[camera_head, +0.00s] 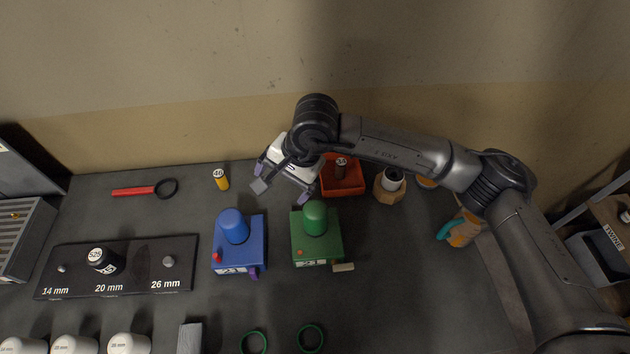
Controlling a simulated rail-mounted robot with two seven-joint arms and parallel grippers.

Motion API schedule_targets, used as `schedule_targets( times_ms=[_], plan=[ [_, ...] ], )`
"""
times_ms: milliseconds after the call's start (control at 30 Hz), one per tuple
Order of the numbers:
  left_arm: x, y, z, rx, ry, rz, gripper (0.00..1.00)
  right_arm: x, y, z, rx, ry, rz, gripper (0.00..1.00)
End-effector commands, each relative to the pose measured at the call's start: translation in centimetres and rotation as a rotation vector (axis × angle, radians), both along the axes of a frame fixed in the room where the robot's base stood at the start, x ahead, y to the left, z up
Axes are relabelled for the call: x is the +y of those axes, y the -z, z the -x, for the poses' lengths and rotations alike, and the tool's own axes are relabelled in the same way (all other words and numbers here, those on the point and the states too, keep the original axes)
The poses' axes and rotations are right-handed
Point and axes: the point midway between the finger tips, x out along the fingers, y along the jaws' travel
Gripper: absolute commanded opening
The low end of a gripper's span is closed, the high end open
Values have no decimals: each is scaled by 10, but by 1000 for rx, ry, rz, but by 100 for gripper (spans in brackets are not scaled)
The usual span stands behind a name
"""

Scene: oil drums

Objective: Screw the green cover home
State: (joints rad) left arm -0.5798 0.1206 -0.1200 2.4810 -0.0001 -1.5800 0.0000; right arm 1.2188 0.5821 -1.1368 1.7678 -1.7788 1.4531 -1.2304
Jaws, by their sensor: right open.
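The green cover (315,216) is a rounded cap on top of a green box (326,247) with a white label, in the middle of the dark table. It stands upright; whether a gap is left under it cannot be told from above. My right gripper (282,182) is open, above the table behind and to the left of the green cover, apart from it. Nothing shows between its fingers. My left gripper is not in view.
A blue box with a blue cap (235,226) stands left of the green one. A red tray (345,181) lies behind, beside a wooden holder (388,188). A black size board (120,270) lies left. Green rings (311,337) lie in front. The table's right side is mostly clear.

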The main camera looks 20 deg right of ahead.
Motion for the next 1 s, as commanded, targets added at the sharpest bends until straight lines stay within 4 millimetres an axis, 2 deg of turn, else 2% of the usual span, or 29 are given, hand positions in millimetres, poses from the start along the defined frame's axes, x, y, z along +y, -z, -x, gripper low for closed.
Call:
schedule_targets(
  times_ms=[100,300,567,1000],
  plan=[
    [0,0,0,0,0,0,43,-30,9,8,20,-120,209,96],
    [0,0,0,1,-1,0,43,-59,12,23,82,-324,394,96],
    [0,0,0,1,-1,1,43,-59,23,24,69,-411,397,96],
    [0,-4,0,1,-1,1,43,-58,96,24,71,-409,396,96]
  ],
)
